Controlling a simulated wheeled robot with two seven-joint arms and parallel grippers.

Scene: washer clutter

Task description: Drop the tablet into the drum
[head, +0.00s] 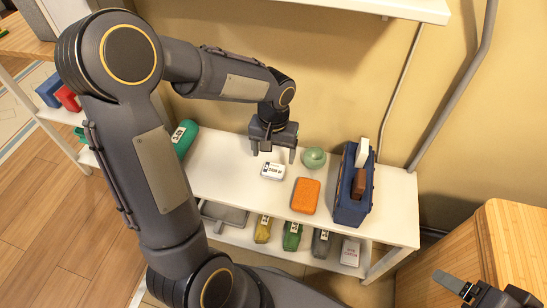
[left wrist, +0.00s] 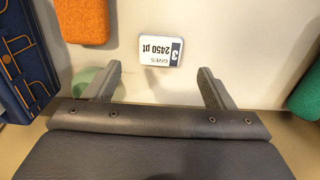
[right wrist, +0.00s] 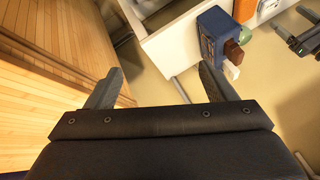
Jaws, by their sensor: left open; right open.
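The tablet (head: 273,171), a small white block with a dark printed label, lies flat on the white shelf top. It also shows in the left wrist view (left wrist: 161,51), just beyond and between the fingertips. My left gripper (head: 273,155) is open and empty, pointing down above the shelf beside the tablet, apart from it. My right gripper (head: 484,287) is open and empty at the lower right, near the wooden cabinet. The drum cannot be made out in any view.
The white shelf (head: 218,165) also holds an orange block (head: 305,196), a pale green ring-like item (head: 314,158), a blue holder (head: 350,205) and a green cylinder (head: 184,138). Several small packs stand on the lower shelf. A wooden cabinet (head: 515,240) stands at the right.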

